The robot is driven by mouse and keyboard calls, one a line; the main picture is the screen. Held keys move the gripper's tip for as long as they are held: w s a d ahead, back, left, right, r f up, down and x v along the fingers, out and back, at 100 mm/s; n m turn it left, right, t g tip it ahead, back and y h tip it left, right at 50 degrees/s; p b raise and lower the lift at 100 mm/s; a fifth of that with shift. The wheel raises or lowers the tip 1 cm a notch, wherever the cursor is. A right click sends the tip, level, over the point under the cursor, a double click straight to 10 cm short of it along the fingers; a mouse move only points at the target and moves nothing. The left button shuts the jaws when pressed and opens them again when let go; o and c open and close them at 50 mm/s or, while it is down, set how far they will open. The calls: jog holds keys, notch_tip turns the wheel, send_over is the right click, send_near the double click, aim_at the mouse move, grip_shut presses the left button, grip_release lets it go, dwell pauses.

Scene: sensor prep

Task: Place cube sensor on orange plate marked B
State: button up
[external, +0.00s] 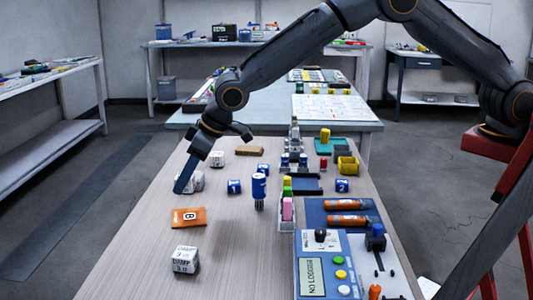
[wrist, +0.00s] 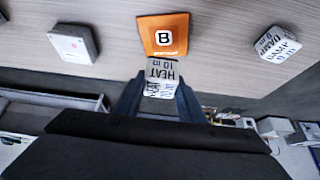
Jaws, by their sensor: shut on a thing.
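My gripper (external: 187,178) is at the left side of the wooden table, pointing down, with its blue fingers shut on a white cube sensor (external: 198,181). In the wrist view the fingers (wrist: 158,90) hold this cube (wrist: 161,72), which has dark print reading "HEAT". The fingers partly hide the cube in the external view. I cannot tell whether it touches the table. The orange plate marked B (external: 188,224) lies flat on the table, nearer the external camera than my gripper.
A white printed cube (external: 185,260) stands beyond the plate toward the external camera; another (external: 217,159) stands behind my gripper. Small blue cubes (external: 234,187) and a blue cylinder (external: 259,187) stand to the right. A device with a display (external: 323,275) fills the front right.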

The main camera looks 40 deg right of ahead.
jog(key=shift+f+p, duration=0.65)
jog(key=shift+f, duration=2.95)
jog(key=o, duration=1)
jog(key=shift+f, duration=0.15)
jog(key=shift+o, duration=0.2)
jog(key=shift+s+d+r, duration=0.15)
jog(key=shift+r, duration=0.5)
jog(key=b+v, duration=0.1)
jog(key=v, duration=1)
jog(key=shift+b, duration=0.3)
